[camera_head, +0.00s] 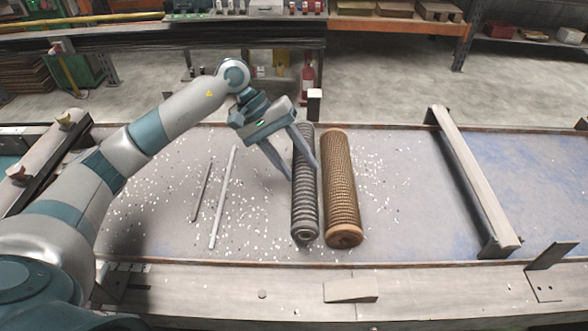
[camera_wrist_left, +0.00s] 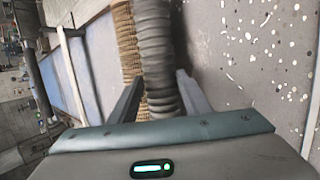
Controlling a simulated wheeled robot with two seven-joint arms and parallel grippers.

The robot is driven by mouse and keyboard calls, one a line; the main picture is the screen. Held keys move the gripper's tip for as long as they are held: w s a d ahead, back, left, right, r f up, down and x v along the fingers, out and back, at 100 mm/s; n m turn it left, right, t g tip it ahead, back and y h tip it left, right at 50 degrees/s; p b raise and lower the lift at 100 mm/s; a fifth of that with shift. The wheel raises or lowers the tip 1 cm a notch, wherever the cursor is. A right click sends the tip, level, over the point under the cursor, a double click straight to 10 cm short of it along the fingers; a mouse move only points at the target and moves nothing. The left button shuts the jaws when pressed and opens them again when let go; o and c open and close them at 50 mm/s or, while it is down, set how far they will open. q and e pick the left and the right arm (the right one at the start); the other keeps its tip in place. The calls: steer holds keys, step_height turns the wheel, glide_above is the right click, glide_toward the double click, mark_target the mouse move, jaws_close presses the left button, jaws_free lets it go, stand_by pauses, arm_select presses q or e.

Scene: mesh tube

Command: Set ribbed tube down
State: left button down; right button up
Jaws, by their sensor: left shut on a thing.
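The grey ribbed tube (camera_head: 305,205) stands out lengthwise on the table, running from back to front, just left of a brown mesh-covered tube (camera_head: 341,190). My left gripper (camera_head: 303,172) reaches over it from the back left, with one finger on each side of the tube. In the left wrist view the ribbed tube (camera_wrist_left: 155,50) passes between the two fingers (camera_wrist_left: 160,95), and the gripper is shut on it. The mesh tube (camera_wrist_left: 127,45) shows close beside it there. Whether the ribbed tube touches the table is hard to tell. My right gripper is not in view.
Two thin rods, a light one (camera_head: 222,198) and a darker one (camera_head: 202,190), lie left of the tubes. White bits are scattered over the table (camera_head: 400,215). A raised crossbar (camera_head: 470,175) spans the table at right. A wooden wedge (camera_head: 350,290) lies on the front ledge.

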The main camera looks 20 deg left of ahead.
mark_target(294, 175)
arm_select(q)
steer(key=shift+w+a+f, duration=0.1)
steer(key=shift+a+f, duration=0.15)
steer(key=shift+a, duration=0.15)
steer(key=shift+f+p, duration=0.35)
steer(key=shift+p, duration=0.05)
steer(key=shift+f+p, duration=0.8)
steer(key=shift+f, duration=0.8)
